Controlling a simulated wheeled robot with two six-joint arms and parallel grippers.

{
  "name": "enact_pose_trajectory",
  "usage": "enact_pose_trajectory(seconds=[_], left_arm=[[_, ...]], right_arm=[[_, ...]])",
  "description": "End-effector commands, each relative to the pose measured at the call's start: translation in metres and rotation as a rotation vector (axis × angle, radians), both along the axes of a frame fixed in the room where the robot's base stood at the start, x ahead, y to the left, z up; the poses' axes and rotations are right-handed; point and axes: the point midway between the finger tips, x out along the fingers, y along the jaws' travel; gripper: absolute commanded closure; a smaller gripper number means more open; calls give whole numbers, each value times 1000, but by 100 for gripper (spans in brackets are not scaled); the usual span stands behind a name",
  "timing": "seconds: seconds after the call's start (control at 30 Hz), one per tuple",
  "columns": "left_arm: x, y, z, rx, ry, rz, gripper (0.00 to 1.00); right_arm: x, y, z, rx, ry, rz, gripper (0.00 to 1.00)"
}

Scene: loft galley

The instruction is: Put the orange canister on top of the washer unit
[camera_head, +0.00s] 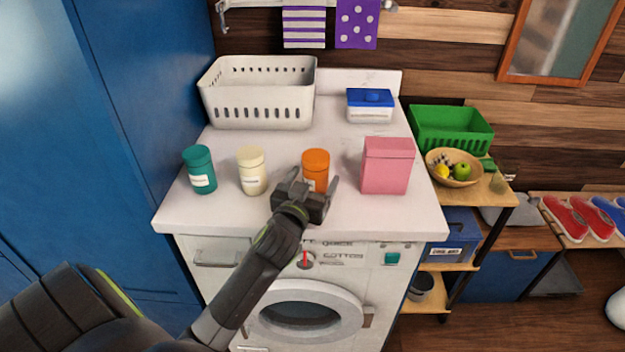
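The orange canister (316,160) stands upright on the white top of the washer unit (225,217), near the front edge. My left gripper (313,180) reaches in from the front with its fingers spread, one on each side of the canister. Small gaps seem to show between the fingers and the canister. The gripper body hides the canister's lower part. The washer's control panel and round door show below, partly behind my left arm. My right gripper is not in view.
A teal canister (200,170) and a cream canister (251,171) stand to the left, a pink box (387,166) to the right. A white basket (259,92) and a blue-lidded tub (369,105) are behind. The middle of the top is clear. A shelf with a fruit bowl (454,168) stands right.

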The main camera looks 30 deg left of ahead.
Motion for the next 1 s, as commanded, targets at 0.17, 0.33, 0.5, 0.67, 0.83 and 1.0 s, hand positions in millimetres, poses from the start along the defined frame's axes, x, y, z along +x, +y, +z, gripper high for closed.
enact_pose_trajectory(seconds=[0.17,0.33,0.5,0.67,0.83,1.0], left_arm=[[0,0,0,0,0,0,24],[-2,0,4,-1,0,0,24],[-26,-6,1,-2,1,1,24],[-60,-14,1,-4,1,2,24],[-90,-21,2,-3,0,3,24],[-109,-26,2,-3,0,1,24]], right_arm=[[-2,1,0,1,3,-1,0],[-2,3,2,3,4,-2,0],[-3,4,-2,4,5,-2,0],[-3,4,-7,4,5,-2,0],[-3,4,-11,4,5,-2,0],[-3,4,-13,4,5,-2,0]])
